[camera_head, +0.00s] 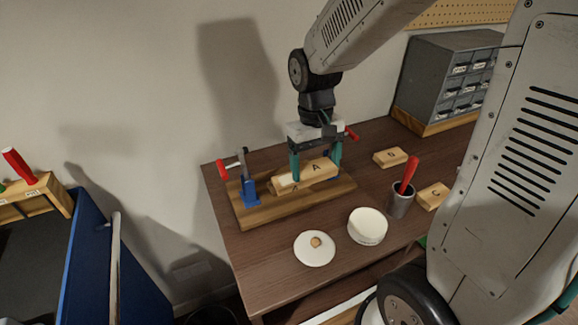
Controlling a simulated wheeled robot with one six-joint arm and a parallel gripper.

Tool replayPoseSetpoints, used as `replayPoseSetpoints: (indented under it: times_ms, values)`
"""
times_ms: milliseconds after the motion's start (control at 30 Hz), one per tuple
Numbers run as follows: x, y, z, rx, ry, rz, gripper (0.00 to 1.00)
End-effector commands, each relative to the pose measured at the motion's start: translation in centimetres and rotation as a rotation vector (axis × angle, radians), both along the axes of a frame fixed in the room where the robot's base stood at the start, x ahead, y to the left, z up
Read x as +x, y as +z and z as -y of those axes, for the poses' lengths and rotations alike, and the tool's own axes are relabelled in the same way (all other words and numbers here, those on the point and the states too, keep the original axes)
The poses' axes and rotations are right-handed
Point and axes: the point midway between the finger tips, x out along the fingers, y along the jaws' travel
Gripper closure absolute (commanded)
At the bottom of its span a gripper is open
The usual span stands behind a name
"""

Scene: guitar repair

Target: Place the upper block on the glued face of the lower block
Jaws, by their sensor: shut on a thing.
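My gripper (317,168) points down over the wooden work board (252,214), its teal fingers shut on the upper block (322,171), a pale wooden block marked A. The lower block (280,185), also pale wood, shows at the left under the upper block's edge, and most of it is hidden. The upper block lies over it, shifted a little to the right in the picture. I cannot tell whether the two touch. The glue on the lower block's face cannot be made out.
A blue clamp (249,188) with a red handle stands at the board's left; another red handle (352,133) shows behind my gripper. Blocks B (390,158) and C (433,196), a cup (400,203) with a red-handled tool, a white tub (367,226) and a lid (314,254) stand right and in front.

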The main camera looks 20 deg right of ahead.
Motion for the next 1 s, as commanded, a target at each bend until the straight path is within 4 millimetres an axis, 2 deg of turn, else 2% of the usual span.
replayPoseSetpoints:
  times_ms: [100, 300, 467, 700, 1000]
  values:
    - [2.7, -0.4, -1.7, 0.0, 0.003, -0.001, 0.45]
    - [5.4, -0.6, -3.3, 0.0, 0.0, 0.0, 0.45]
    - [5.8, -1.1, -3.6, 0.0, -0.001, -0.001, 0.45]
    - [5.7, -4.1, -3.6, 0.0, 0.0, -0.002, 0.45]
    - [5.8, -4.3, -3.6, 0.0, 0.0, 0.001, 0.45]
